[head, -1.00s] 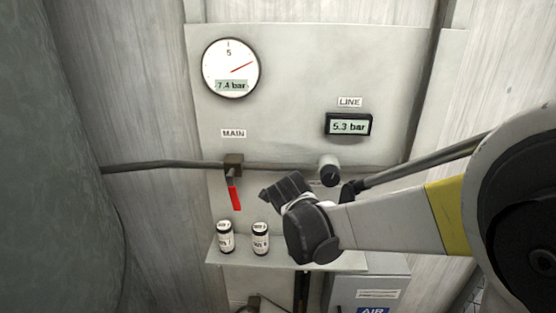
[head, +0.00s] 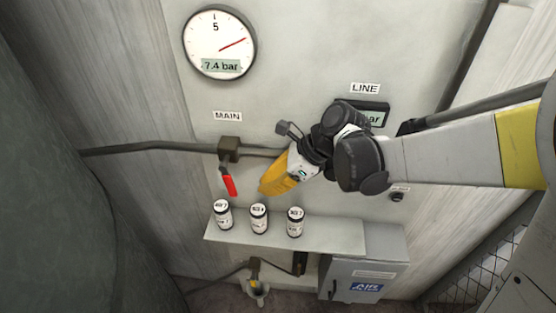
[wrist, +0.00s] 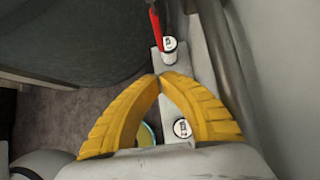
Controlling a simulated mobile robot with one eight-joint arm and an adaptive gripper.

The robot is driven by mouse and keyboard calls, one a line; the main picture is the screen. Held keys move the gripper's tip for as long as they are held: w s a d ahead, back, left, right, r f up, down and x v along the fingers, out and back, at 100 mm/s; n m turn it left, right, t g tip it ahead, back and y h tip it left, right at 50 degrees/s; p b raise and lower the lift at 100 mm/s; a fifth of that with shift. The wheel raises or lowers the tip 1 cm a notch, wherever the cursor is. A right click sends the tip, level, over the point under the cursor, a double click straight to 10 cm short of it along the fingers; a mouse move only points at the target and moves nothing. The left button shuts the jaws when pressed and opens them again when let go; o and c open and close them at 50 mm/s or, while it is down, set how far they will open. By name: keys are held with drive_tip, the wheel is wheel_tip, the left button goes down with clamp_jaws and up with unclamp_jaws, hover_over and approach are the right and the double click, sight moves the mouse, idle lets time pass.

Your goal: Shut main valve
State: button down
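The main valve has a brown body (head: 229,148) on a grey pipe under the MAIN label (head: 227,116). Its red lever (head: 229,184) hangs down, tilted slightly to the right. The lever also shows at the top of the wrist view (wrist: 156,30). My gripper (head: 266,190) is just right of the lever in the head view, apart from it. In the wrist view its yellow fingers (wrist: 161,78) meet at the tips with nothing between them. The round gauge (head: 219,42) reads 7.4 bar.
Three small canisters (head: 259,218) stand on a shelf (head: 340,238) just below the lever and my gripper. The pipe (head: 150,147) runs left from the valve. My arm partly hides the LINE display (head: 375,117). An AIR box (head: 365,265) is lower right.

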sight(230, 185)
drive_tip(key=a+f, duration=0.2)
drive_tip(key=a, duration=0.3)
drive_tip(key=shift+w+a+f, duration=0.25)
drive_tip(key=shift+a+f, duration=0.15)
drive_tip(key=shift+a+f+b, duration=0.25)
drive_tip(key=shift+a+b, duration=0.65)
drive_tip(key=shift+w, duration=0.1)
